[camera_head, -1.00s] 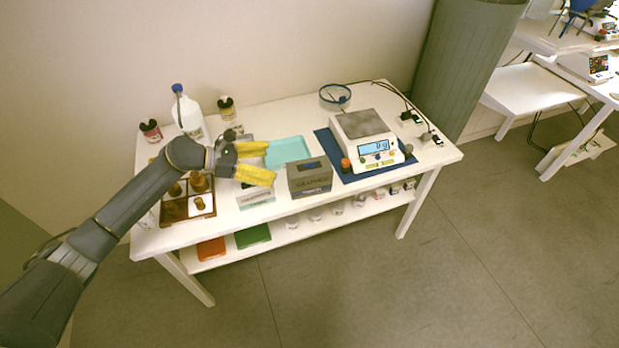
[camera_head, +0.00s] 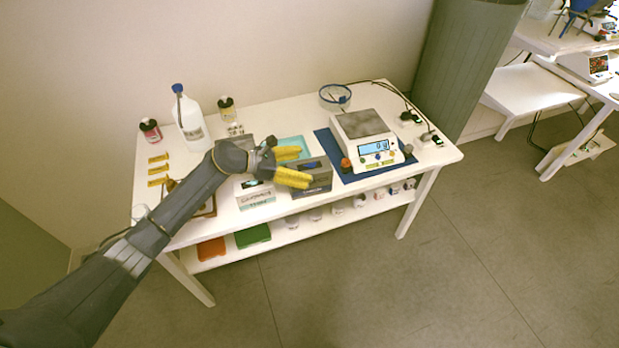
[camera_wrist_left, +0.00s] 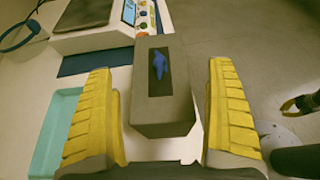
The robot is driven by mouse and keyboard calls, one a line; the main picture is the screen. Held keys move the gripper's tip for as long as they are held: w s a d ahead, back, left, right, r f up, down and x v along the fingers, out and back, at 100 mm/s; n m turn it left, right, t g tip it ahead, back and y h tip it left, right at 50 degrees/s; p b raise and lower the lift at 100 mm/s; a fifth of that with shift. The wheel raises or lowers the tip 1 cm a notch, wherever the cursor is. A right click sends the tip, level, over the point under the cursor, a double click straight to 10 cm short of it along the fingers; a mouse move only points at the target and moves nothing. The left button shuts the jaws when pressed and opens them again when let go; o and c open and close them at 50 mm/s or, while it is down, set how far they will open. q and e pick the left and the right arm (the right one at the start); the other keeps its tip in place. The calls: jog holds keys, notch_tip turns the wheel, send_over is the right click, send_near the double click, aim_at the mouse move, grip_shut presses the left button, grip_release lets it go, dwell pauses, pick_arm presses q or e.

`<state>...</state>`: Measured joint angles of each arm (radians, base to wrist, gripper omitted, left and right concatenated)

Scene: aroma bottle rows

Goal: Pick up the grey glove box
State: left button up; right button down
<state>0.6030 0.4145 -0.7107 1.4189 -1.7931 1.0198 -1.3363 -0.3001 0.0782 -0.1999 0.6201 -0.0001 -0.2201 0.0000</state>
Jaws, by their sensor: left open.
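A scale (camera_head: 365,135) on a blue mat stands right of the box. A teal tray (camera_head: 287,143) lies behind it. A white bottle (camera_head: 188,117) and small jars stand at the back left. My left arm covers much of a wooden rack.

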pick_arm(q)
jog(key=shift+x, duration=0.75)
jog(key=shift+c, duration=0.4)
jog(key=c, duration=1.6)
jog(key=shift+r, duration=0.1)
